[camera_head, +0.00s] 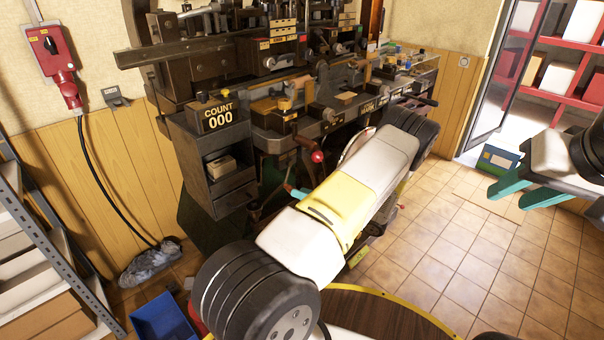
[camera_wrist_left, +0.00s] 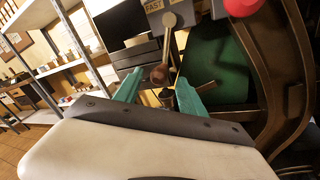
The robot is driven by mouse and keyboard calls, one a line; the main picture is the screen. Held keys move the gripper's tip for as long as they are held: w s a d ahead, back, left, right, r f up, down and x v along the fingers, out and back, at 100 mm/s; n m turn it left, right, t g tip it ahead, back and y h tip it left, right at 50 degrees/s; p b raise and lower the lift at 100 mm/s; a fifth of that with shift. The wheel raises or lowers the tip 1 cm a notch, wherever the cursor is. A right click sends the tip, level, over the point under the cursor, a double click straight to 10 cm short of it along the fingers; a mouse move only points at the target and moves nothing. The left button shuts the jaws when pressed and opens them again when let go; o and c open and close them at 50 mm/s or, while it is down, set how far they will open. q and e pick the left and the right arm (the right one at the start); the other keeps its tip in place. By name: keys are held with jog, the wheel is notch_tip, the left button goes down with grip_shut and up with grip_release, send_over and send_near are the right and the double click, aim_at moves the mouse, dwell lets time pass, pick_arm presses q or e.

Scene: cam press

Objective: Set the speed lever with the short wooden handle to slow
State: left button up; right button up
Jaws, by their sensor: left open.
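The speed lever (camera_wrist_left: 165,55) hangs from a round pale pivot at the top of the left wrist view, with a short brown wooden handle (camera_wrist_left: 160,75) at its lower end. A FAST label (camera_wrist_left: 153,6) is left of the pivot; no slow label is readable. My left gripper (camera_wrist_left: 160,84) is open, its green fingers on either side of the handle in the picture; contact cannot be told. In the head view, one left green fingertip (camera_head: 295,192) shows by the machine's front, and my arm hides the lever. My right gripper (camera_head: 525,194) is at the right with its fingers apart, empty.
The machine with its COUNT 000 box (camera_head: 219,117) stands against the wall. A red ball knob (camera_head: 317,156) juts from its front, and also shows close by in the left wrist view (camera_wrist_left: 240,6). A blue bin (camera_head: 163,318) lies at lower left.

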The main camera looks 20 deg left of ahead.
aim_at(287, 188)
pick_arm(q)
jog(key=a, duration=0.7)
jog(key=shift+w+a, duration=0.2)
jog(key=shift+w, duration=0.2)
grip_shut()
dwell(1.0)
